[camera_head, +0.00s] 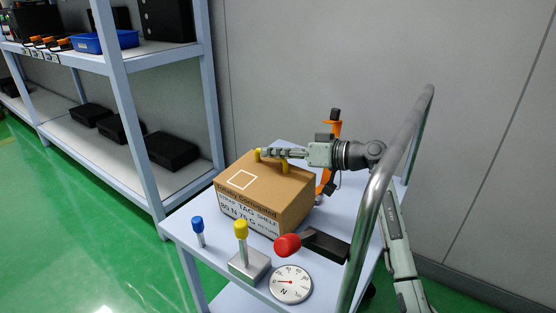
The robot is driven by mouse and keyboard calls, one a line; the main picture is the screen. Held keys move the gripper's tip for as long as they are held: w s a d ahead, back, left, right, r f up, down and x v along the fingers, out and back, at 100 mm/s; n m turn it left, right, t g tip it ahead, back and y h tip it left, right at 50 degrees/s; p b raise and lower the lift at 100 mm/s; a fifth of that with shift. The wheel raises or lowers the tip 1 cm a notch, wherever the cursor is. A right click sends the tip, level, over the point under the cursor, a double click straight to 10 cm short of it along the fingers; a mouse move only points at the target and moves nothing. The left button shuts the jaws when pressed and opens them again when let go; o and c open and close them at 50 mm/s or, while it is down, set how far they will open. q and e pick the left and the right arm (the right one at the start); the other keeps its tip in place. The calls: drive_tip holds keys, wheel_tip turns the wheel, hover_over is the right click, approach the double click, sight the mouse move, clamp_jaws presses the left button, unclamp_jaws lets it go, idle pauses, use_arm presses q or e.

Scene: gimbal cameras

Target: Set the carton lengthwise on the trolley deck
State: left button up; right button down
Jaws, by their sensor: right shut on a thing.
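The brown carton (265,192) has printed text on its front side, a white square outline on top and a yellow handle (285,166). It is at the middle of the light-blue trolley deck (187,228), turned at an angle in the picture. I cannot tell whether its underside touches the deck. My right gripper (268,153) comes in from the right and is shut on the handle above the carton's top. Its fingers hide part of the handle. My left gripper is not in view.
A blue-capped tube (198,231), a yellow-topped post on a metal block (248,262), a red-knobbed lever (317,243) and a round dial (291,284) stand in front of the carton. An orange item (332,130) stands behind. The trolley's handrail (378,190) rises at right; shelving (120,100) stands left.

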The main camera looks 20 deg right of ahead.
drive_tip(key=c, duration=1.6)
unclamp_jaws()
drive_tip(key=shift+d+f, duration=0.15)
drive_tip(key=shift+f, duration=0.4)
drive_tip(key=shift+d+f, duration=0.15)
drive_tip(key=shift+f, duration=0.35)
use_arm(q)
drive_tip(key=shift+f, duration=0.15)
use_arm(e)
drive_tip(key=shift+r, duration=0.1)
drive_tip(key=shift+s+d+r, duration=0.1)
drive_tip(key=shift+s+d, duration=0.1)
drive_tip(key=shift+d, duration=0.1)
use_arm(q)
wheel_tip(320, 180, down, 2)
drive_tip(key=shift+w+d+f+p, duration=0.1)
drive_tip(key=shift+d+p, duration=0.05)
drive_tip(key=shift+p, duration=0.3)
use_arm(e)
drive_tip(key=v, duration=1.1)
drive_tip(key=shift+r, duration=0.4)
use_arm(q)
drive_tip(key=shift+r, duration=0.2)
use_arm(e)
drive_tip(key=shift+s, duration=0.1)
